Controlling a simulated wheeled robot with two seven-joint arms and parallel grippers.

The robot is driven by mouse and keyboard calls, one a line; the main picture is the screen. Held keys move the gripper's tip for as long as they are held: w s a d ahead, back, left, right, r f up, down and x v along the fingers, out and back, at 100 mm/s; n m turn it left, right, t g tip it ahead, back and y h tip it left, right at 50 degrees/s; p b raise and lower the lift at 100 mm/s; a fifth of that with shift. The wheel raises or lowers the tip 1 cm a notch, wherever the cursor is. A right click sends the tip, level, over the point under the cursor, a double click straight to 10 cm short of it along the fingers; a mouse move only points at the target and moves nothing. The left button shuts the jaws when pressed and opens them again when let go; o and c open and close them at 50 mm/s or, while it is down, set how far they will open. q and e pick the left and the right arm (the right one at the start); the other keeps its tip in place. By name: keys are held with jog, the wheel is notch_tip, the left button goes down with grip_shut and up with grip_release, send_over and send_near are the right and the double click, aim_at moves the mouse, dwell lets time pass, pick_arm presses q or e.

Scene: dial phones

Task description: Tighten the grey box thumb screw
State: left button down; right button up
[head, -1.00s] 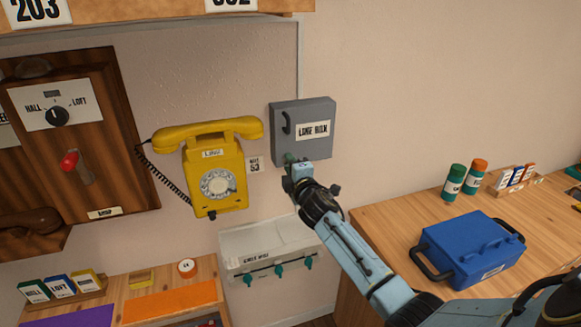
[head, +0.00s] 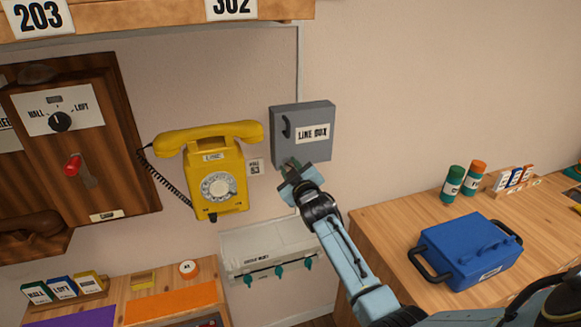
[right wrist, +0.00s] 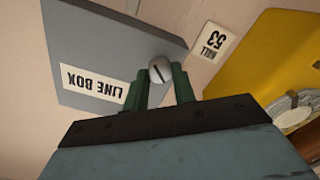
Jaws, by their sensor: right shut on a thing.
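The grey box (head: 310,115), labelled "LINE BOX", hangs on the wall to the right of the yellow phone, with a dark handle on its front. In the right wrist view the grey box (right wrist: 95,45) appears upside down. The thumb screw (right wrist: 160,69), a round silver head with a dark slot, is at the box's edge. My right gripper (head: 288,167) is at the box's lower left corner. Its green fingers (right wrist: 161,82) are shut on the screw, one on each side. The gripper hides the screw in the head view. My left gripper is out of view.
A yellow dial phone (head: 217,175) hangs close to the left of the gripper. A white case (head: 270,243) with teal knobs is below. A blue toolbox (head: 470,250) and two small bottles (head: 464,180) stand on the right bench. The wall right of the box is clear.

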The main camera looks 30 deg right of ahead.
jog(key=m+p, duration=0.1)
jog(key=m, duration=0.3)
jog(key=shift+m, duration=0.3)
jog(key=m+p, duration=0.1)
jog(key=m, duration=0.3)
jog(key=shift+m, duration=0.4)
jog(key=o, duration=1)
jog(key=v, duration=1.3)
jog(key=shift+s+a+r, duration=0.1)
jog(key=shift+s, duration=0.1)
